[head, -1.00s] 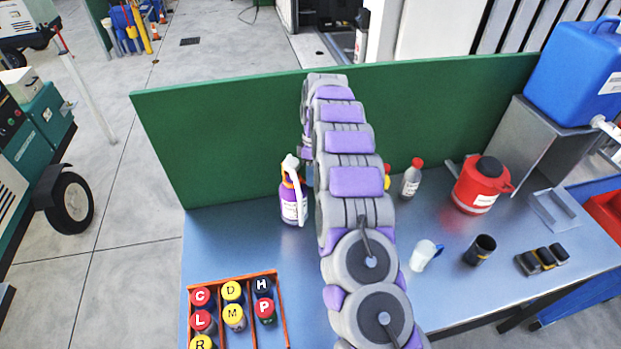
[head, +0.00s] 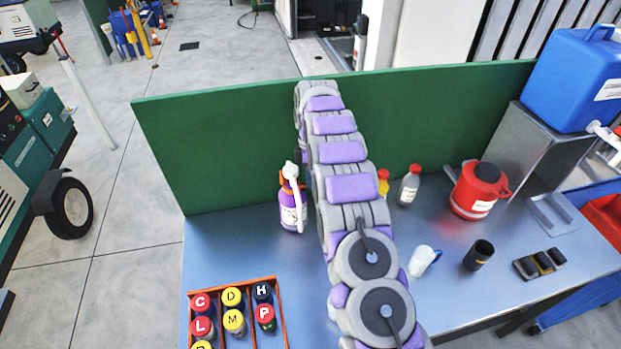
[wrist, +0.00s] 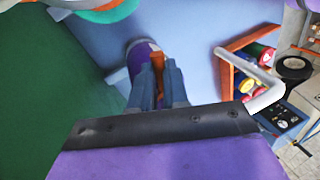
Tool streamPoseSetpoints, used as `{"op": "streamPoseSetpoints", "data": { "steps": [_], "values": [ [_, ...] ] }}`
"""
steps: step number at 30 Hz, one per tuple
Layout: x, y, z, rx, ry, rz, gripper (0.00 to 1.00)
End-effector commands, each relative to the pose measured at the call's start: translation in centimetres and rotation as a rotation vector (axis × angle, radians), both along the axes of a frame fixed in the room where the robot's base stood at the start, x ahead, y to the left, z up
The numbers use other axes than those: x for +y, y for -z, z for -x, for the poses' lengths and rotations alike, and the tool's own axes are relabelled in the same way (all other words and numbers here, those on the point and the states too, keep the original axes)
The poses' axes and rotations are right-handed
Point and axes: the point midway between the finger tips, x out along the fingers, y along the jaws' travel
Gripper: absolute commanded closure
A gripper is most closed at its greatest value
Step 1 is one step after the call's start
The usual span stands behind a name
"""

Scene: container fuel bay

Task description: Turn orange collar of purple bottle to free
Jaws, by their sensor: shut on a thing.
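The purple bottle (head: 292,217) stands upright on the blue table, just left of my arm in the head view. It has a white label, an orange collar (head: 286,187) and a white top part that hangs down its right side. In the wrist view the bottle (wrist: 136,49) lies beyond my fingers, partly hidden. My gripper (wrist: 158,72) has its blue-grey fingers close together, with the orange collar (wrist: 157,60) between their tips. In the head view my gripper is hidden behind my arm. A bent white rod (wrist: 264,98) shows at right in the wrist view.
An orange-edged crate (head: 277,300) with several lettered caps stands front left. A green panel (head: 220,150) closes off the back. Right of my arm stand small bottles (head: 409,188), a red container (head: 478,190), a white mug (head: 422,262) and a black cup (head: 479,254).

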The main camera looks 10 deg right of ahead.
Motion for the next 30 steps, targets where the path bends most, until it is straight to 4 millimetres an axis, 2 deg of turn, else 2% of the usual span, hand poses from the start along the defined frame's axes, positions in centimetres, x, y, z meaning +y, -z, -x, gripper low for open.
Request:
{"op": "streamPoseSetpoints", "data": {
  "steps": [1,2,5,14,25,30],
  "values": [
    [-0.1,-0.3,-0.3,-0.012,0.0,0.001,1.0],
    [-0.1,-0.3,-0.3,-0.012,0.0,0.001,0.83],
    [-0.1,-0.3,-0.2,-0.01,0.001,0.002,0.75],
    [-0.1,-0.4,-0.1,-0.006,0.001,0.001,0.75],
    [-0.1,-3.7,-0.4,-0.009,0.002,0.002,0.75],
    [0.0,-3.7,0.2,-0.006,0.001,0.001,0.75]
  ]
}}
